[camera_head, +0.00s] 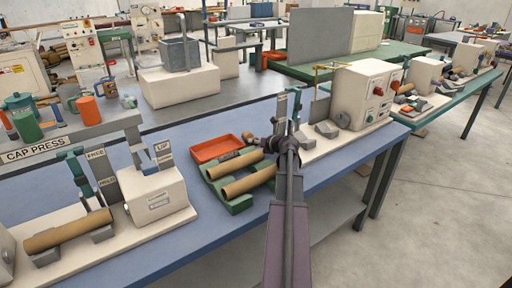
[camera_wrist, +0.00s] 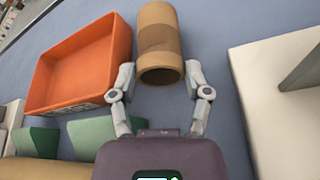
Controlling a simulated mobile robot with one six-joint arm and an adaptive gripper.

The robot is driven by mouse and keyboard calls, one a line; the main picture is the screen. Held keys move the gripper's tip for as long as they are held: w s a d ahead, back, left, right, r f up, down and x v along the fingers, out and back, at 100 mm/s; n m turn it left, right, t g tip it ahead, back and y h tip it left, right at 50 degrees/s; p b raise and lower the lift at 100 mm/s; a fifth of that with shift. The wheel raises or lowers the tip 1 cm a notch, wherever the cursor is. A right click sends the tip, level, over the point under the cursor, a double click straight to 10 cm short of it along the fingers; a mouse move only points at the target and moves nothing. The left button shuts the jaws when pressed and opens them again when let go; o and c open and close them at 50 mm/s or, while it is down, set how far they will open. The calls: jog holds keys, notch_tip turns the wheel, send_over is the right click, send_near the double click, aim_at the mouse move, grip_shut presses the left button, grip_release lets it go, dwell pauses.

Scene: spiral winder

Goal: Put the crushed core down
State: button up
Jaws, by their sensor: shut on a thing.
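The crushed core (camera_wrist: 158,35) is a short brown cardboard tube with a darker, uneven band around its middle. In the wrist view it lies between the two fingers of my gripper (camera_wrist: 160,78), which is shut on it at its near end. The open near end of the tube faces the wrist camera. In the head view my gripper (camera_head: 271,144) is over the blue bench, just right of the orange-red tray (camera_head: 216,148). The core is hard to make out there, and I cannot tell whether it touches the bench.
The tray also shows left of the core in the wrist view (camera_wrist: 84,65) and looks empty. A green rack (camera_head: 239,205) with brown tubes stands in front of it. A white machine base (camera_wrist: 285,95) is close on the right. Bare blue bench lies between tray and base.

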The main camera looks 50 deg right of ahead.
jog(key=shift+f, duration=0.15)
jog(key=shift+f, duration=0.15)
jog(key=o, duration=0.9)
jog(key=shift+r, duration=0.25)
jog(key=p+v, duration=0.4)
jog(key=v, duration=0.8)
